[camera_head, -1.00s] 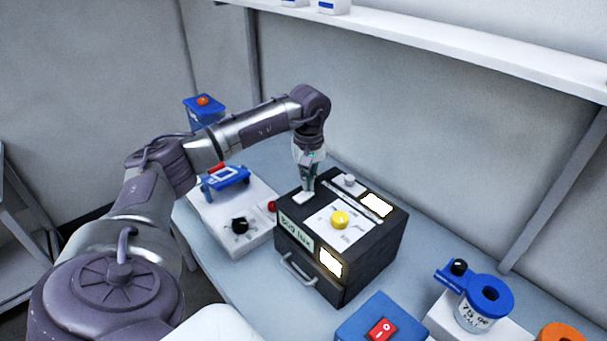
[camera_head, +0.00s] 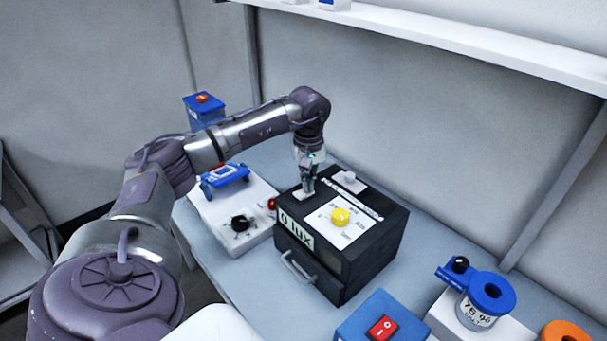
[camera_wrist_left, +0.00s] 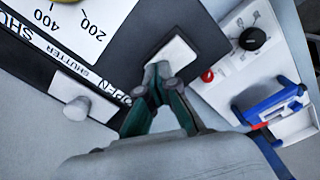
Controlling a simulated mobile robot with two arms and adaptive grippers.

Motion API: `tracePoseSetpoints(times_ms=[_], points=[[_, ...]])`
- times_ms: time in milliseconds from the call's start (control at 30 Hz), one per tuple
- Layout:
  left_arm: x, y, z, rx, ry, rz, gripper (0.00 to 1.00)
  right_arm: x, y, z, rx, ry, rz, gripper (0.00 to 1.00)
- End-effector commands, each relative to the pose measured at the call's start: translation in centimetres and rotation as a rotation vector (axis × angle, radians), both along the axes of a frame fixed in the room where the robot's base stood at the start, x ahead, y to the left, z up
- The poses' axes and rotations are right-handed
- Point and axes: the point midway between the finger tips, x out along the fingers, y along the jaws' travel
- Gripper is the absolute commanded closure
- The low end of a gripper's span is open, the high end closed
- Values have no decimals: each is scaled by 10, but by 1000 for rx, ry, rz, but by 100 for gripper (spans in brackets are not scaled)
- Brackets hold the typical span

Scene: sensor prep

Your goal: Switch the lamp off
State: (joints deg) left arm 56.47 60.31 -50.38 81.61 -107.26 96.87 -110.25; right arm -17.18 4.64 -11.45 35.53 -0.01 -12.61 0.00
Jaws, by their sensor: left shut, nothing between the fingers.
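The lamp is a black box (camera_head: 365,265) on the table with a yellow knob (camera_head: 341,217), a grey shutter knob (camera_head: 349,178) and a front display (camera_head: 296,230) reading 0 lux. Its windows are dark. My left gripper (camera_head: 304,194) is shut and empty, pointing down at the white rocker switch on the box's top left corner. In the left wrist view the fingertips (camera_wrist_left: 158,72) are at the edge of the white switch (camera_wrist_left: 174,58), seemingly touching it. The fingers hide part of the switch. My right gripper is out of view.
Left of the box stands a white unit with a black knob (camera_head: 240,223) and a blue clamp (camera_head: 226,177). A blue box with a red switch (camera_head: 382,327) is in front. A shelf (camera_head: 440,45) runs along the wall.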

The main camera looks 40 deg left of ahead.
Motion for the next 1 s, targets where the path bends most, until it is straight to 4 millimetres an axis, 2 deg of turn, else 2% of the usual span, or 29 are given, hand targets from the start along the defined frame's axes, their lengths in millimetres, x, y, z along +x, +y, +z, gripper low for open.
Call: tracePoseSetpoints(times_ms=[833, 1000], points=[[0, 0, 64, 0, 0, 0, 100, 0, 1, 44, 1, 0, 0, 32], [0, 0, 71, 1, 1, 0, 100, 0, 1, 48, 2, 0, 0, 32]])
